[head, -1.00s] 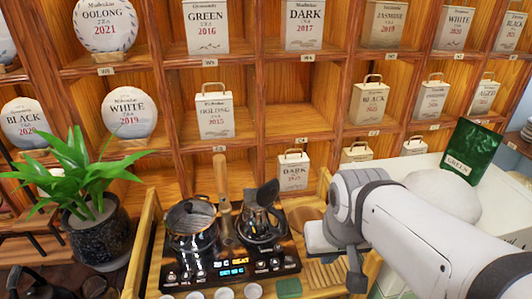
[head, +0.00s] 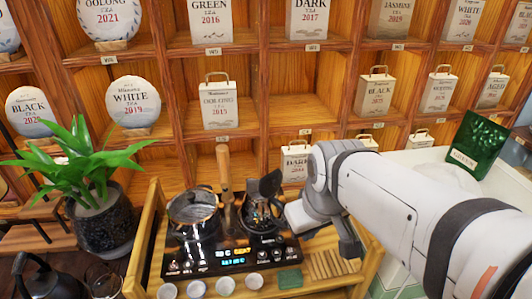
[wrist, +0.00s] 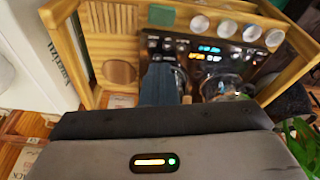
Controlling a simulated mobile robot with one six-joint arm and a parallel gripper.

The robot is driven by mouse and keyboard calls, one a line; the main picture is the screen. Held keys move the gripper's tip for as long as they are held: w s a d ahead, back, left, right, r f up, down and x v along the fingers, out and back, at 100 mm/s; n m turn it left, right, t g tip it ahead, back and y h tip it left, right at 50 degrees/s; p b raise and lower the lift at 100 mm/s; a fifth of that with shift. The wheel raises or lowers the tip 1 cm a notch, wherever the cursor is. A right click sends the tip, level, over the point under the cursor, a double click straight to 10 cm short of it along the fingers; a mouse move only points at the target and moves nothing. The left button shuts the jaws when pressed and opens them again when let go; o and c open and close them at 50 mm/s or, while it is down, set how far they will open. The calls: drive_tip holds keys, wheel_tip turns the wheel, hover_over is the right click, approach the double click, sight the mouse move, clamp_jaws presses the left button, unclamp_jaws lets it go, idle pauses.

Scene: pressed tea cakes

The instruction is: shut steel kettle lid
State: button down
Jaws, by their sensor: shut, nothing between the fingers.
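The steel kettle (head: 258,216) sits on the right side of the black cooker (head: 230,262) in the head view. A dark lid (head: 270,184) stands raised above it, so the kettle looks open. My gripper (head: 297,216) is shut and empty, just to the right of the kettle, beside and below the raised lid. Its fingertips are hard to make out, and I cannot tell whether it touches the kettle. In the wrist view a dark blue shape in front of the cooker (wrist: 208,58) covers the place of the kettle; I cannot tell what it is.
A second pot (head: 192,212) stands left of the kettle, with an upright wooden handle (head: 225,175) between them. Several small cups (head: 226,285) and a green block (head: 290,279) line the front. A wooden tray rim (head: 146,235) surrounds the cooker. Tea shelves rise behind.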

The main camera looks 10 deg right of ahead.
drive_tip(key=w+d+r+n+b, duration=0.1)
drive_tip(key=w+r+n, duration=0.2)
drive_tip(key=w+n, duration=0.6)
drive_tip(key=n+y+p, duration=0.1)
drive_tip(key=n+y, duration=0.1)
drive_tip(key=n, duration=1.1)
approach(273, 185)
drive_tip(key=f, duration=0.4)
drive_tip(key=d+f, duration=0.1)
drive_tip(key=f, duration=0.1)
drive_tip(key=shift+f, duration=0.4)
drive_tip(key=shift+w+a+f, duration=0.1)
drive_tip(key=shift+w+a, duration=0.2)
drive_tip(key=shift+w, duration=0.1)
